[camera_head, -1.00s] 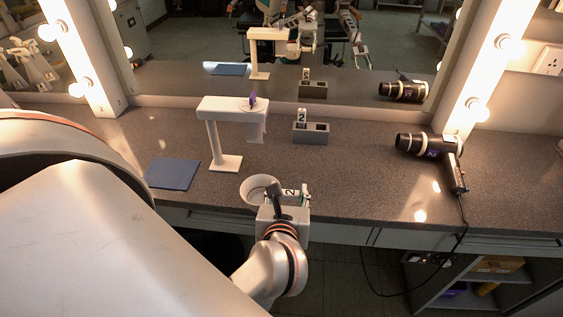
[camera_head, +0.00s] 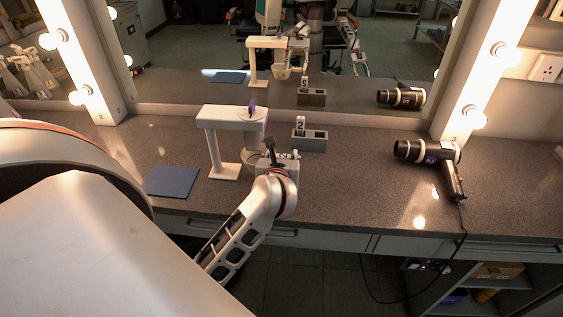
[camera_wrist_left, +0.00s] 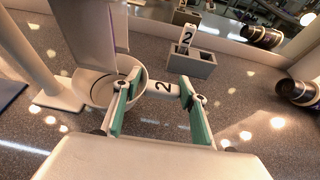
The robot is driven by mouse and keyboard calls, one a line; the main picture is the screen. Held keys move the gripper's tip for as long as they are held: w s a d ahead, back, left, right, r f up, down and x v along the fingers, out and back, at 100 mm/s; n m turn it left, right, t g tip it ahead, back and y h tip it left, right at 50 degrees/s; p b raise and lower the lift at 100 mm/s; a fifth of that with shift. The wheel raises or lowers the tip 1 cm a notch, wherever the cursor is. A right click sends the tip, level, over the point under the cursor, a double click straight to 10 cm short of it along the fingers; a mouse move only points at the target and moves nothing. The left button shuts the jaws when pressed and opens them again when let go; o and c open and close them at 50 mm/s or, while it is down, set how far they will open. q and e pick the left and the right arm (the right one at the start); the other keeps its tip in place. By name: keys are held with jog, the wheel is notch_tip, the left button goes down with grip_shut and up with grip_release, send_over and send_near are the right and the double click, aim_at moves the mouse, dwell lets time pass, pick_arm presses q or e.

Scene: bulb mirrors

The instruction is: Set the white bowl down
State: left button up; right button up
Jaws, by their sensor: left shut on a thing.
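The white bowl (camera_head: 249,158) is under the overhanging head of the white stand (camera_head: 222,116), beside its post. In the left wrist view the bowl (camera_wrist_left: 98,92) is at the left, with the stand's hanging white panel (camera_wrist_left: 92,32) above and partly in front of it. My left gripper (camera_head: 280,157) is at the bowl's right side. I cannot tell whether the bowl's underside touches the counter. My right gripper is not in view.
A grey holder (camera_head: 317,144) with a tag marked 2 (camera_head: 300,124) stands behind the gripper. A blue mat (camera_head: 171,181) lies left of the stand's base. A black hair dryer (camera_head: 428,152) with a cord is at the right. The counter between is clear; a mirror stands behind.

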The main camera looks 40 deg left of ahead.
pick_arm(q)
jog(key=shift+w+a, duration=0.15)
jog(key=shift+w, duration=0.15)
jog(key=shift+f, duration=1.75)
jog(key=shift+f+b, duration=0.15)
jog(key=shift+b, duration=0.15)
jog(key=o, duration=1.4)
jog(key=shift+s+r, duration=0.15)
jog(key=shift+r, duration=0.05)
jog(key=v, duration=1.1)
jog(key=shift+s+r, duration=0.15)
jog(key=shift+s, duration=0.15)
